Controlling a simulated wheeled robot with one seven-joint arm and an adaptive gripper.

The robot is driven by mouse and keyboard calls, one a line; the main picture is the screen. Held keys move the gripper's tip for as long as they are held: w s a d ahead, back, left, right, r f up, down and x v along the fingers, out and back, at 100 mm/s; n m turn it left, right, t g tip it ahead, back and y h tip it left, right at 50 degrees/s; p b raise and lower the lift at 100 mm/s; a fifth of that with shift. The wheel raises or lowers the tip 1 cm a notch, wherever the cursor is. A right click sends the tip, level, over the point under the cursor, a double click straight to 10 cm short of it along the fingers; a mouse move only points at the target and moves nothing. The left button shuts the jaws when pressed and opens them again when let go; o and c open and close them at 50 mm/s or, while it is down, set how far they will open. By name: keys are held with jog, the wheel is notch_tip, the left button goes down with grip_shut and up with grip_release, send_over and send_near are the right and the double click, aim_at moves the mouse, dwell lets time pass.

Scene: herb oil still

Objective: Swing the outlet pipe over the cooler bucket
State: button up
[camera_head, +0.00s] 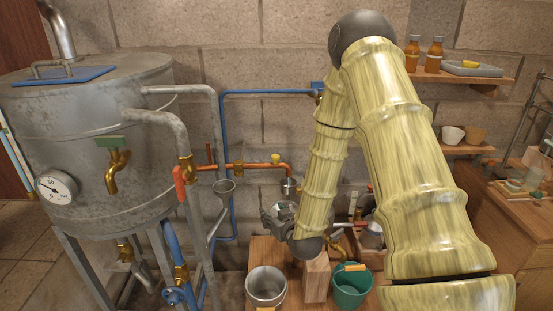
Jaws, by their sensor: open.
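A copper pipe (245,166), which looks like the outlet pipe, runs right from the brass fittings beside the still (85,150). It bends down at its right end into a short grey metal piece (289,187). A grey metal bucket (266,287) and a green bucket (350,288) stand below at the front; I cannot tell which is the cooler bucket. The pipe's end is above and behind the metal bucket, slightly right of its middle. My gripper (272,221) is open, below the pipe's end and above the metal bucket. My forearm partly hides its fingers.
A red-handled lever (180,184) and a blue pipe (265,92) are near the still. A wooden block (316,278) stands between the buckets. Shelves with bottles (433,55) and bowls (453,135) are at right.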

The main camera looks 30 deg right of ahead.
aim_at(277, 159)
jog(key=w+d+r+m+t+h, duration=0.1)
jog(key=w+d+r+t, duration=0.1)
jog(key=d+r, duration=0.3)
jog(key=w+d+r+t+h, duration=0.1)
jog(key=w+d+r, duration=0.1)
jog(key=r, duration=0.5)
jog(key=p+x, duration=0.2)
jog(key=x, duration=0.8)
jog(key=shift+w+d+r, duration=0.1)
jog(key=shift+w+d, duration=0.1)
jog(key=shift+w, duration=0.05)
jog(key=shift+c, duration=0.5)
grip_shut()
